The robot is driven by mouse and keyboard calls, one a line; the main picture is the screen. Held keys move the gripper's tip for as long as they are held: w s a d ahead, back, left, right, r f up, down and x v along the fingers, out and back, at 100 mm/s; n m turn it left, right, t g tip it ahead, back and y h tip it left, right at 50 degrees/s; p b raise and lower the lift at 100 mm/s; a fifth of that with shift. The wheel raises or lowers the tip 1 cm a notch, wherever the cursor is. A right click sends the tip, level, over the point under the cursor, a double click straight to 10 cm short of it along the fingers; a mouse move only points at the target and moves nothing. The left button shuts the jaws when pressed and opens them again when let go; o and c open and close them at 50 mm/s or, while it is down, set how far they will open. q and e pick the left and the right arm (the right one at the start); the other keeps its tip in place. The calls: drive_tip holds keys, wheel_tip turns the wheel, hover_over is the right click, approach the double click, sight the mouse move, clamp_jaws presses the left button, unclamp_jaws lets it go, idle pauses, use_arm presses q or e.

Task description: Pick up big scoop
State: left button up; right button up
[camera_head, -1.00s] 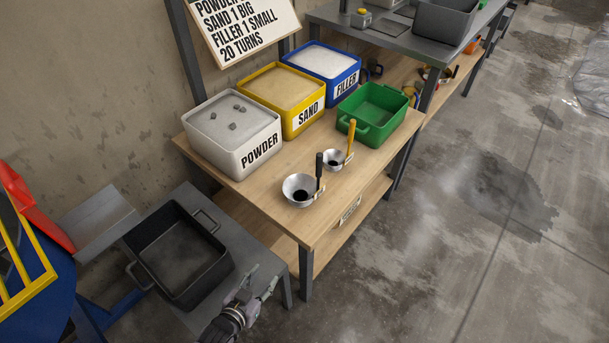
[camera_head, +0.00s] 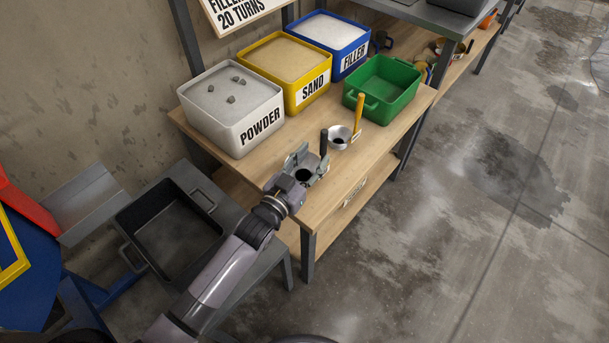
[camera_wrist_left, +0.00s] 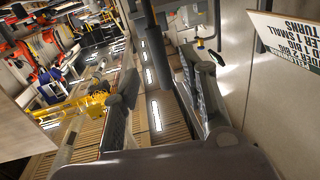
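The big scoop, a metal bowl with an upright black handle (camera_head: 324,142), stands near the front edge of the wooden table (camera_head: 385,140). My left gripper (camera_head: 308,162) is at this scoop, and its fingers and body hide most of the bowl. In the left wrist view the two fingers (camera_wrist_left: 160,105) are spread apart, with a dark upright bar, probably the handle (camera_wrist_left: 155,50), between or beyond them. I cannot tell whether a finger touches the scoop. A smaller scoop (camera_head: 339,136) with a yellow handle stands just behind it. My right gripper is out of view.
Behind the scoops stand the powder bin (camera_head: 232,110), sand bin (camera_head: 288,75), filler bin (camera_head: 330,45) and green tub (camera_head: 383,88). A black tray (camera_head: 170,235) sits on the lower grey table at left. A sign (camera_head: 245,12) hangs above.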

sight(322, 145)
use_arm(q)
drive_tip(key=shift+w+d, duration=0.3)
drive_tip(key=shift+w, duration=0.2)
drive_tip(key=b+x, duration=0.3)
drive_tip(key=x, duration=0.2)
drive_tip(key=shift+r, duration=0.3)
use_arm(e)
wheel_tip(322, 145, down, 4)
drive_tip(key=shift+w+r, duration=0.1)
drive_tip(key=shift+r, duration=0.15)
use_arm(q)
drive_tip(key=shift+a, duration=0.1)
drive_tip(key=shift+c, duration=0.3)
clamp_jaws()
